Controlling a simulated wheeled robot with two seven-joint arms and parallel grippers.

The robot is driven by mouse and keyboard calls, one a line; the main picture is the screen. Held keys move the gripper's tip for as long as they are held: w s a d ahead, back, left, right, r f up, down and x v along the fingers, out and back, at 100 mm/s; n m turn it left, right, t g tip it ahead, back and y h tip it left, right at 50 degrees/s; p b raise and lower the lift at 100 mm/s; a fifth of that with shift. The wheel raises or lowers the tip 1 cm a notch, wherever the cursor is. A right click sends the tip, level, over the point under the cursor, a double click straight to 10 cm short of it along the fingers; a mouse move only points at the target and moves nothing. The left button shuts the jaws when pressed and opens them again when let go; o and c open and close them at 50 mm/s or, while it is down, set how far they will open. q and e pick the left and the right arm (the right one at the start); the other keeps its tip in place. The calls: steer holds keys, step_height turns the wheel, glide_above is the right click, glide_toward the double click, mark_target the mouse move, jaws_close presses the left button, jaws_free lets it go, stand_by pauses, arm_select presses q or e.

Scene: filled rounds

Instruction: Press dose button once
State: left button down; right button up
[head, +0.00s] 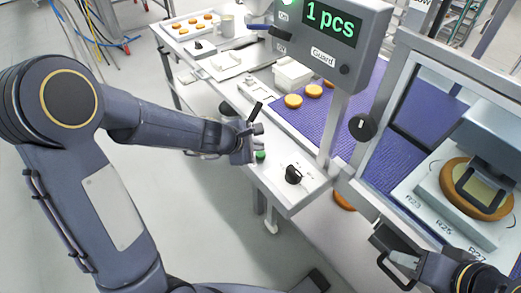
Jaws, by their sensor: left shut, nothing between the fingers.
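A green button (261,155) sits on the light grey control panel (291,195) at the centre; I cannot read a label for it. My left gripper (249,146) is shut and empty, close beside and partly over the green button. I cannot tell whether it touches the button. A black knob (293,176) sits on the same panel, to the right and nearer. A display (333,22) above reads "1 pcs" in green. My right gripper (393,246) is at the lower right, seen from above; its fingers are not clear.
A purple conveyor belt (300,119) carries orange-brown rounds (293,101). A framed guard (413,45) with a black knob (361,128) stands right of the post. Behind it, one round (476,188) lies under a press head. A tray (186,25) of rounds is at the back left.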

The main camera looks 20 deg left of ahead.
mark_target(257, 155)
arm_select(q)
steer(key=shift+r, duration=0.1)
step_height(257, 155, up, 5)
steer(key=p, duration=0.4)
steer(key=shift+p, duration=0.4)
stand_by(0.6)
